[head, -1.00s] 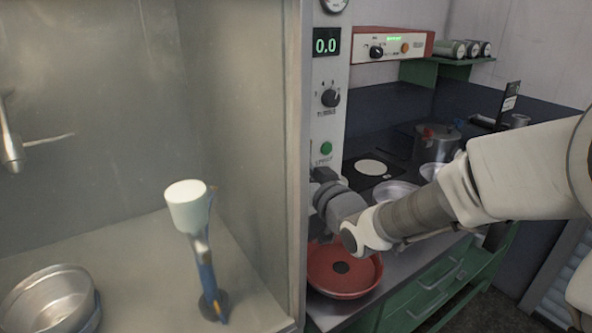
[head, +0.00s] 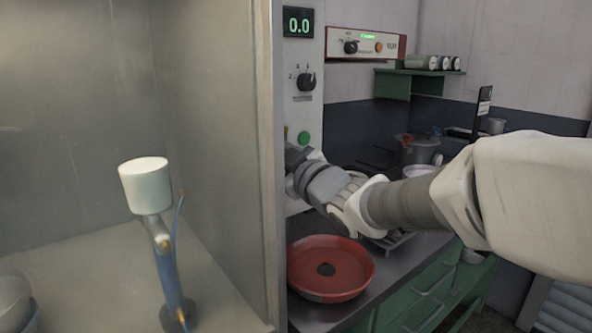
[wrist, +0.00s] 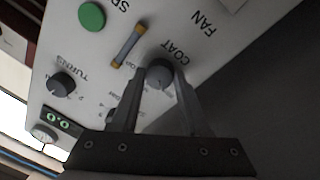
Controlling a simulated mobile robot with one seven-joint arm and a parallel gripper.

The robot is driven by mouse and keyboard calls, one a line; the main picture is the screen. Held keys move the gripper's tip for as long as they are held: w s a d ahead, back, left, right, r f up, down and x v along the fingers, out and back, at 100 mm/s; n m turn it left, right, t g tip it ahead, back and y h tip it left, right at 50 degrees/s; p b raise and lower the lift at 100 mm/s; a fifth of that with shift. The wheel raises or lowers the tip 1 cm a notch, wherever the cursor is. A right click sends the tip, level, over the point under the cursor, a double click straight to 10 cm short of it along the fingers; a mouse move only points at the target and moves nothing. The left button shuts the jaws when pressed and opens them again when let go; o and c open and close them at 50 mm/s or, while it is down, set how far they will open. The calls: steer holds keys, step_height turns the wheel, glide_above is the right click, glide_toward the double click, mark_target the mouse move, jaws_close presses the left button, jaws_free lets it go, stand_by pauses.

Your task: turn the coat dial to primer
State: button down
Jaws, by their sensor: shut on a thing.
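The coat dial (wrist: 159,73) is a round dark grey knob on the pale control panel, under the word COAT in the wrist view. My gripper (wrist: 160,82) is shut on it, one finger on each side. Small position labels near the dial are partly covered by the fingers and too blurred to read, so I cannot tell which setting it points to. In the head view my gripper (head: 292,158) is against the panel below the green button, and the coat dial is hidden.
The turns dial (wrist: 62,85) and green button (wrist: 91,16) are close by on the panel. A fused-looking tube (wrist: 128,46) sits beside the coat dial. A red pan (head: 330,288) lies on the counter below my arm. The spray booth edge (head: 270,170) stands left.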

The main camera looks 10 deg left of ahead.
steer(key=shift+n+b, duration=0.85)
steer(key=shift+n, duration=0.25)
steer(key=shift+c, duration=2)
jaws_free()
steer(key=shift+w, duration=0.1)
steer(key=p+v, duration=0.3)
steer(key=v, duration=1.4)
steer(key=shift+d, duration=0.25)
